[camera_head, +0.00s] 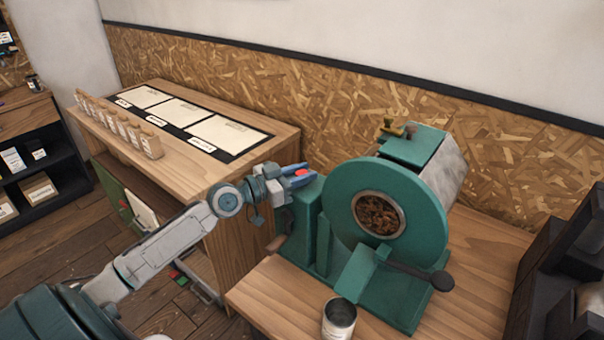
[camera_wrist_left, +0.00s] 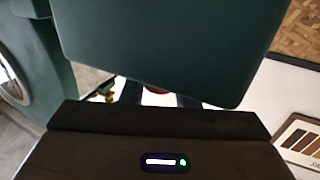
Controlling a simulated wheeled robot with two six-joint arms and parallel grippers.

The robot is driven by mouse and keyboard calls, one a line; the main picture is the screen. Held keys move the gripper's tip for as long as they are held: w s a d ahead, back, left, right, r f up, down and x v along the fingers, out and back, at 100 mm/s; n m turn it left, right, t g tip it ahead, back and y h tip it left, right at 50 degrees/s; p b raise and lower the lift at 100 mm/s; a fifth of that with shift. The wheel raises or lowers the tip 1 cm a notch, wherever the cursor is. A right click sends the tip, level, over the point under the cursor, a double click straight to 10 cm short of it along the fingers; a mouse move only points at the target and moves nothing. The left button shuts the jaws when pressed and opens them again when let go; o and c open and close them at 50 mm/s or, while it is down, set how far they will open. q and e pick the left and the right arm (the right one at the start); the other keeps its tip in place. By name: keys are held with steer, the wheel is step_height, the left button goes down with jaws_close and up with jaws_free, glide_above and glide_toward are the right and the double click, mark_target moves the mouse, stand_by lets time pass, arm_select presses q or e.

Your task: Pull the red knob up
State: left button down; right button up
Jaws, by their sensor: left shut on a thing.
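The red knob (camera_head: 302,173) is on top of the green box at the left side of the roasting machine (camera_head: 345,215). My left gripper (camera_head: 299,175) has its blue fingers around the knob and is shut on it. In the left wrist view only a sliver of the red knob (camera_wrist_left: 156,90) shows between the fingertips (camera_wrist_left: 158,97); the large dark green panel (camera_wrist_left: 165,45) hides most of it. My right gripper is in neither view.
A metal can (camera_head: 339,320) stands in front of the machine. A black-handled lever (camera_head: 425,277) sticks out at the machine's lower right. Dark shelving (camera_head: 560,270) stands at the right.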

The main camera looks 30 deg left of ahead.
arm_select(q)
step_height(320, 180, up, 2)
steer(key=shift+r+p, duration=0.25)
steer(key=shift+p, duration=0.1)
steer(key=c, duration=1.1)
jaws_free()
steer(key=shift+r, duration=0.1)
steer(key=shift+a, duration=0.1)
